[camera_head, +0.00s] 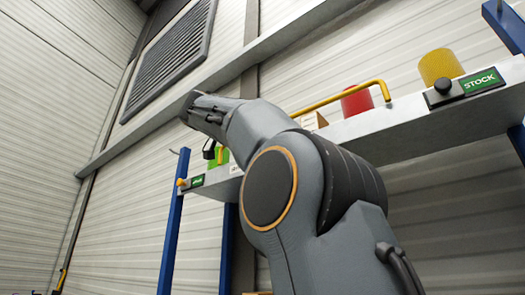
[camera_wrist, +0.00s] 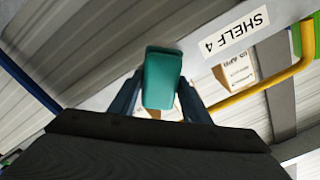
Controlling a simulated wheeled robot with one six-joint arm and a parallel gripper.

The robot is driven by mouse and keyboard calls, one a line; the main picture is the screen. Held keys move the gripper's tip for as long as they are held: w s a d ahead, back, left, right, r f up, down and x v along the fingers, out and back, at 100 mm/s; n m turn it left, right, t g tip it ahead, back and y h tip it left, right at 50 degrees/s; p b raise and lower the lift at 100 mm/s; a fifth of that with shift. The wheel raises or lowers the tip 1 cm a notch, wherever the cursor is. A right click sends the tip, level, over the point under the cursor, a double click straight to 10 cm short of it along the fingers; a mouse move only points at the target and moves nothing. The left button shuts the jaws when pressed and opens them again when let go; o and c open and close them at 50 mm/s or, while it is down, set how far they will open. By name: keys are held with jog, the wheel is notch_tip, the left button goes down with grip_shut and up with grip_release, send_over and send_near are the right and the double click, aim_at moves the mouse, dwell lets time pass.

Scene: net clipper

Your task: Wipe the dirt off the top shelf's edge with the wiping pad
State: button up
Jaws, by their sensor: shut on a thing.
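My gripper (camera_wrist: 158,98) is shut on a teal wiping pad (camera_wrist: 162,70), with one dark finger on each side of it. In the wrist view the pad overlaps the grey edge of the top shelf (camera_wrist: 204,32), left of a white "SHELF 4" label (camera_wrist: 234,34). I cannot tell whether the pad touches the edge. In the head view the top shelf's edge (camera_head: 385,128) runs from upper right to lower left, partly behind my arm. The pad and my fingers cannot be made out there. I see no clear dirt; the pad may cover some.
A yellow rail (camera_head: 335,97) runs along the shelf, also in the wrist view (camera_wrist: 265,85). A red cylinder (camera_head: 357,101), a yellow cylinder (camera_head: 440,66), a green item (camera_head: 218,157) and cardboard boxes (camera_wrist: 235,72) are on it. Blue posts (camera_head: 174,225) stand at its ends. A black knob (camera_head: 443,86) adjoins a green STOCK sign (camera_head: 481,81).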

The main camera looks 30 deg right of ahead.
jog(key=shift+w+d, duration=0.1)
jog(key=shift+d, duration=0.1)
jog(key=shift+s+d+b, duration=0.3)
jog(key=shift+s+b, duration=0.4)
jog(key=shift+s, duration=0.25)
jog(key=shift+s+d+b, duration=0.25)
jog(key=shift+s+b, duration=0.45)
jog(key=shift+s, duration=0.2)
jog(key=shift+d, duration=0.2)
jog(key=shift+a, duration=0.1)
jog(key=shift+w+a+r, duration=0.1)
jog(key=shift+w, duration=0.3)
jog(key=shift+w+a+p, duration=0.25)
jog(key=shift+w+p, duration=0.15)
jog(key=shift+w, duration=0.35)
jog(key=shift+w+a+p, duration=0.25)
jog(key=shift+w+p, duration=0.1)
jog(key=shift+w, duration=0.4)
